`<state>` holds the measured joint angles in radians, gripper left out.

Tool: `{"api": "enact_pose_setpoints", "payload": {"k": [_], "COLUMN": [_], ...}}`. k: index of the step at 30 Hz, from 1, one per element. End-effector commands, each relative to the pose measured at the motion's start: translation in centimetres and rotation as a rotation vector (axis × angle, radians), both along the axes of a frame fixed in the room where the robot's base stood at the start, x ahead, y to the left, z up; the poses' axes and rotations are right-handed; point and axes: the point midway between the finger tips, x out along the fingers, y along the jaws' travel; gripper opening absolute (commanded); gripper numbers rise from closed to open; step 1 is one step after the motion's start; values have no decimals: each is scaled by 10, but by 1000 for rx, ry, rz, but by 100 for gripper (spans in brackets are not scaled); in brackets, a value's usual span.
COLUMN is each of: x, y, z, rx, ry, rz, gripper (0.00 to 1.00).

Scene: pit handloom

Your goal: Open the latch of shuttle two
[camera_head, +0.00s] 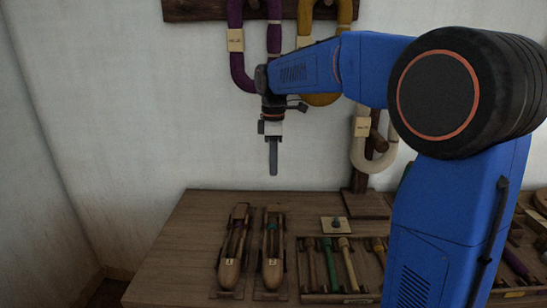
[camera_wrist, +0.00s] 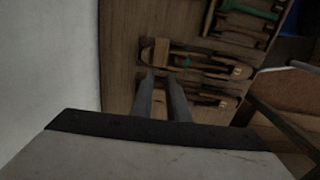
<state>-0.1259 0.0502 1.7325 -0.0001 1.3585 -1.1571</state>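Two wooden boat-shaped shuttles lie side by side on the table. The left shuttle (camera_head: 231,268) holds a purple bobbin and the right shuttle (camera_head: 271,272) a teal one. Each has a small white label near its front end, too small to read surely. In the wrist view the teal-bobbin shuttle (camera_wrist: 205,67) lies above the other shuttle (camera_wrist: 208,91). The latches are too small to make out. My gripper (camera_head: 273,172) points down, empty, above and behind the shuttles. In the wrist view its two fingers (camera_wrist: 159,76) stand apart with a gap between them.
A compartment tray (camera_head: 303,272) of coloured spools lies right of the shuttles. A small pale square (camera_head: 336,224) with a knob sits behind it. Yarn hanks (camera_head: 240,70) hang on the wall. The table (camera_head: 190,235) is bare on the left.

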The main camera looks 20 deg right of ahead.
Motion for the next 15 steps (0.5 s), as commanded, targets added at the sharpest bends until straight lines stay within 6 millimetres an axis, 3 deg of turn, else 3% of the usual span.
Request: {"api": "enact_pose_setpoints", "payload": {"k": [6, 15], "x": [0, 0], "y": [0, 0], "z": [21, 25], "rx": [0, 0], "ry": [0, 0], "rz": [0, 0], "gripper": [14, 14]}}
